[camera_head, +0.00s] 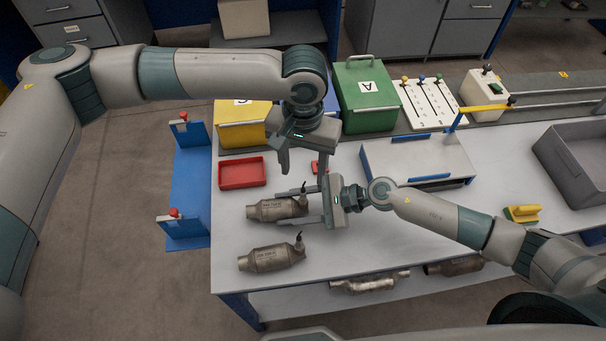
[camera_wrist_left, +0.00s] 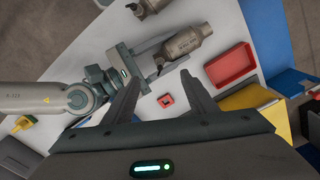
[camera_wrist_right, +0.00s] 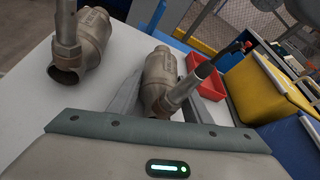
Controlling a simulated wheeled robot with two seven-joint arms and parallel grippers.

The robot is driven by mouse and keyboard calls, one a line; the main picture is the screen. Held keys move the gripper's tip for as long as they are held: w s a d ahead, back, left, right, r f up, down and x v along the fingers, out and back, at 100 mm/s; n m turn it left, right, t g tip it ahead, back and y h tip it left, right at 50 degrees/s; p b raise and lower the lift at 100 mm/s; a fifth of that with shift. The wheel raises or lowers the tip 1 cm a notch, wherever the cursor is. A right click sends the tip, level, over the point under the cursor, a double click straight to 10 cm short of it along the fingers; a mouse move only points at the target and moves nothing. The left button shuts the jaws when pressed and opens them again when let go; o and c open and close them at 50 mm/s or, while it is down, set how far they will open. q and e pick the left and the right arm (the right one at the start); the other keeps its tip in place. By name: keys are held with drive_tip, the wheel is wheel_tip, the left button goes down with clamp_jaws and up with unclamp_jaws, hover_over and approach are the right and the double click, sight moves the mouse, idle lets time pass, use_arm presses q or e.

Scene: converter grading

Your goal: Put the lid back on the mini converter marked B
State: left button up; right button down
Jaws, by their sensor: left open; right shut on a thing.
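A grey metal converter (camera_head: 275,209) lies on the white table, its engraved marking too small to read for sure. My right gripper (camera_head: 303,207) is shut on it from the right; the right wrist view shows this converter (camera_wrist_right: 160,78) between the fingers. A second similar converter (camera_head: 271,257) lies nearer the table's front, apart from the gripper.
A red tray (camera_head: 242,183) lies left of the grippers. A yellow box (camera_head: 241,136), a green box marked A (camera_head: 366,112) and a lever panel (camera_head: 428,104) line the back. A white-topped stand (camera_head: 420,156) and grey bin (camera_head: 575,160) are right. More converters lie below.

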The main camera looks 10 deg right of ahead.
use_arm(q)
wheel_tip(320, 180, up, 8)
drive_tip(key=shift+f, duration=0.25)
use_arm(e)
drive_tip(key=c, duration=0.9)
unclamp_jaws()
use_arm(q)
drive_tip(key=shift+f, duration=0.1)
use_arm(e)
drive_tip(key=shift+s, duration=0.1)
drive_tip(key=shift+d, duration=0.4)
use_arm(q)
wheel_tip(320, 180, down, 7)
drive_tip(key=b, duration=0.7)
use_arm(e)
drive_tip(key=v, duration=1.5)
drive_tip(key=shift+d+r, duration=0.25)
drive_tip(key=shift+d, duration=0.1)
use_arm(q)
drive_tip(key=shift+f, duration=0.1)
use_arm(e)
drive_tip(key=shift+s+d+r, duration=0.1)
drive_tip(key=shift+d+r, duration=0.2)
drive_tip(key=shift+d, duration=0.05)
